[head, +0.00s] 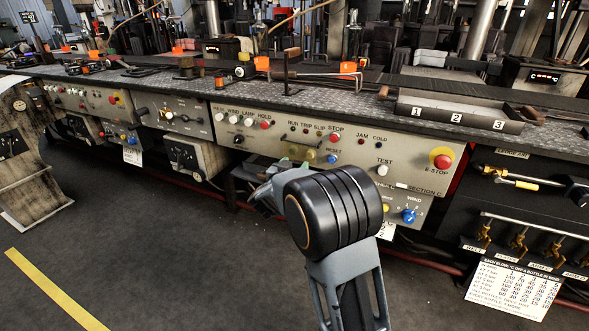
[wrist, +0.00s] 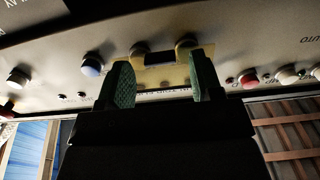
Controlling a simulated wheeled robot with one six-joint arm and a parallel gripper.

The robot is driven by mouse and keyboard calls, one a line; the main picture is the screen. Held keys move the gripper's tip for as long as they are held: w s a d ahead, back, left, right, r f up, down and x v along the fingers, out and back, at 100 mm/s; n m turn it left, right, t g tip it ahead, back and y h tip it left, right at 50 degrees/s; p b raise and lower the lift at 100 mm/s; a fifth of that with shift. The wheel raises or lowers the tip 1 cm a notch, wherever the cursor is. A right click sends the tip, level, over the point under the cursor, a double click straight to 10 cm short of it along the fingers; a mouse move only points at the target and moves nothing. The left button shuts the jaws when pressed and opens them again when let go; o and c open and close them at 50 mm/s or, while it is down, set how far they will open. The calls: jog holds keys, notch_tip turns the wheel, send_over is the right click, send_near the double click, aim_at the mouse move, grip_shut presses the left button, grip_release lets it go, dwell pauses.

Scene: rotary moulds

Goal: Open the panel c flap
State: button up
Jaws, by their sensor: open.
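Panel C (head: 345,170) is the cream control panel in the middle of the bench front, marked "SECTION C" at its lower right. A small brass-coloured plate, which looks like the flap (head: 302,152), sits below the RUN, TRIP and SLIP lamps. My arm partly covers the area under it. In the wrist view the panel is upside down. The brass plate (wrist: 160,76) with a dark slot shows between the two green-padded fingers of my gripper (wrist: 162,80). The gripper is open and holds nothing. I cannot tell whether the fingers touch the plate.
Push buttons flank the plate, including a blue RESET button (head: 332,159) and a red STOP button (head: 334,138). The E-stop (head: 441,159) is at the panel's right end. The bench top (head: 330,105) overhangs above. The floor (head: 150,240) at the left is clear.

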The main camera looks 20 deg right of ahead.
jog(key=shift+w+d, duration=0.25)
jog(key=shift+d, duration=0.05)
grip_shut()
dwell(0.6)
